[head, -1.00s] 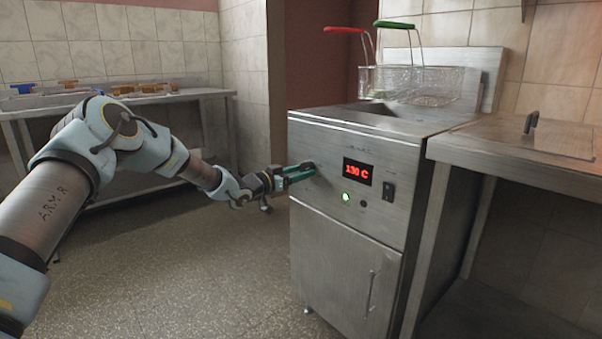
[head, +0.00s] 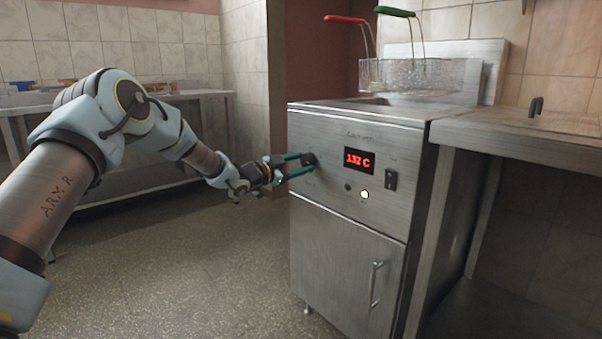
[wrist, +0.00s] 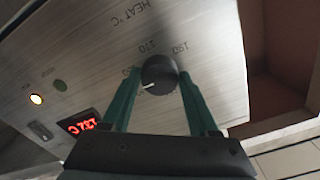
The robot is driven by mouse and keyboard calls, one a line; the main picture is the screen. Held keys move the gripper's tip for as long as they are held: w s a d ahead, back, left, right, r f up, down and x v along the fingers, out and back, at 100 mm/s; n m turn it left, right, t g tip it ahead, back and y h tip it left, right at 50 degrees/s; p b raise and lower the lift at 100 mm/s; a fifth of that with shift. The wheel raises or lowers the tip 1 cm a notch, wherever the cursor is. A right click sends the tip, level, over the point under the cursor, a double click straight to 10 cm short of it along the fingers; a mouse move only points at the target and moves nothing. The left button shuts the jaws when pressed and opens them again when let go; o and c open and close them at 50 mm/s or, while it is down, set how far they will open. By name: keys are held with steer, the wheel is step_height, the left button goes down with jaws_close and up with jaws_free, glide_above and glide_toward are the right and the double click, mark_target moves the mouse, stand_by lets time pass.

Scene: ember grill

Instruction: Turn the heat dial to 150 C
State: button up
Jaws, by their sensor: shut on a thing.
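The dark round heat dial (head: 309,159) is on the upper left of the fryer's steel front panel (head: 330,185). In the wrist view the dial (wrist: 159,72) has a white pointer mark toward the lower left, with "HEAT °C" and partly readable numbers printed around it. My gripper (head: 301,166) is shut on the dial, with one green finger on each side of it in the wrist view (wrist: 158,78). The red display (head: 359,161) reads 132 C. Below it, a pale amber light (head: 364,195) is lit and the green lamp (head: 348,187) is dark.
A black rocker switch (head: 391,180) is right of the display. A wire basket (head: 420,76) with a green handle sits on top, beside a red handle (head: 345,19). A steel counter (head: 530,130) adjoins on the right. Floor in front is clear.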

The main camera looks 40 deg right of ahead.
steer(key=m+b, duration=0.3)
steer(key=m, duration=0.1)
steer(key=shift+w+f+b, duration=0.1)
steer(key=shift+f+b, duration=0.05)
steer(key=shift+b, duration=0.15)
steer(key=shift+m+b, duration=0.65)
steer(key=shift+m, duration=0.25)
steer(key=shift+r, duration=0.2)
steer(key=o, duration=1.4)
steer(key=shift+c, duration=0.2)
steer(key=a+p, duration=0.1)
steer(key=a, duration=0.9)
steer(key=shift+w+a, duration=0.3)
steer(key=shift+a, duration=0.1)
